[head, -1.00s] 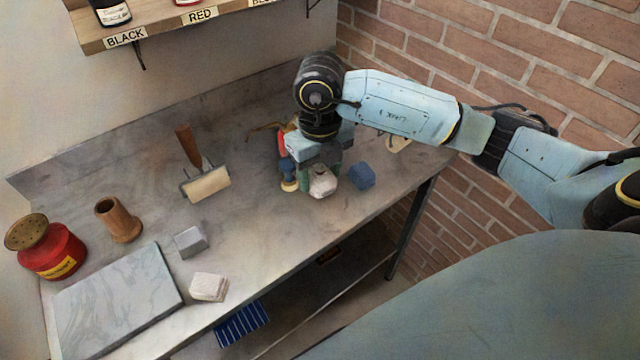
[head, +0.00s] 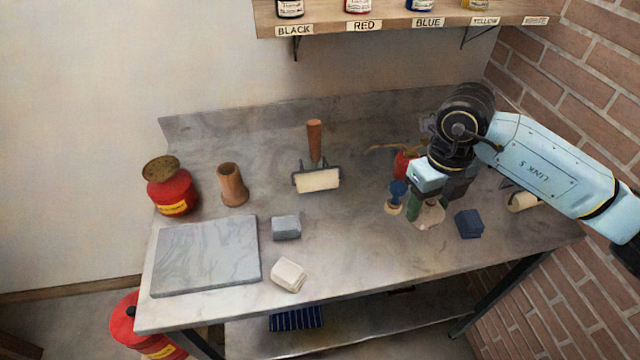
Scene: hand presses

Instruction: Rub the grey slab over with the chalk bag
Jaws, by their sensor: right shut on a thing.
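The grey slab (head: 190,262) lies flat at the left front of the metal bench, its marbled top bare. The chalk bag (head: 431,217), small and whitish, is at the right part of the bench, under my right gripper (head: 428,204). The gripper points down and is shut on the bag; its fingers and wrist hide part of it. I cannot tell whether the bag still touches the bench top. My left gripper is not in view.
A grey block (head: 286,227) and a white block (head: 288,275) sit right of the slab. A red can (head: 173,193), wooden cylinder (head: 232,184) and roller (head: 318,180) stand behind. A blue-handled tool (head: 397,194) and blue block (head: 469,223) flank the bag closely.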

